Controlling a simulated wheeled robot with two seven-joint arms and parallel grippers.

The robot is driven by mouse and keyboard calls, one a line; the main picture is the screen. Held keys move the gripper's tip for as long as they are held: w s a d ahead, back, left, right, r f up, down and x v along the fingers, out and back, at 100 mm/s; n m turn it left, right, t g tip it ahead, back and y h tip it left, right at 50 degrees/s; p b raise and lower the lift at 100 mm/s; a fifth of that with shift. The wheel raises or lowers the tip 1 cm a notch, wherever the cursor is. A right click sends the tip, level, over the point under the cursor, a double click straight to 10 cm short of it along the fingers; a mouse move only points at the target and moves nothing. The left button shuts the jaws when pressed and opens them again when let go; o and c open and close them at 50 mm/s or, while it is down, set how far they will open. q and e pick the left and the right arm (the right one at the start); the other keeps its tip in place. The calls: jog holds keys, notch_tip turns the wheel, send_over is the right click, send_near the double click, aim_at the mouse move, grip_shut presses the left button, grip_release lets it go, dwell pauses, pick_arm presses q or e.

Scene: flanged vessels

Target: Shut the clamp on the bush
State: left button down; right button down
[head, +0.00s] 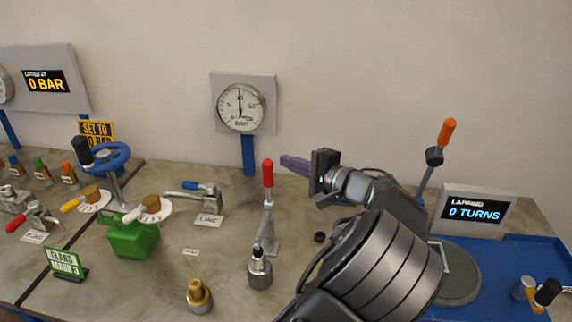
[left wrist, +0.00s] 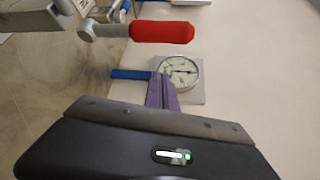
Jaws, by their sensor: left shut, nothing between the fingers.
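The clamp with the red handle (head: 268,172) stands at the middle of the bench, its handle upright. A metal cylindrical piece (head: 259,268) sits at the clamp's foot; I cannot tell whether it is the bush. My left gripper (head: 294,164) is shut and empty, its purple fingers pointing left, just right of the handle's top in the head view. In the left wrist view the red handle (left wrist: 162,32) lies across the top, apart from the purple fingertips (left wrist: 162,92). My right gripper is out of view.
A gauge (head: 241,104) stands behind the clamp on a blue post (head: 248,155). A brass fitting (head: 199,294) stands in front, and a green valve body (head: 131,234) farther left. A lapping display (head: 475,211) is at right.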

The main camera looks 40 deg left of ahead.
pick_arm(q)
jog(key=s+d+b, duration=0.1)
jog(key=d, duration=0.9)
jog(key=shift+s, duration=0.1)
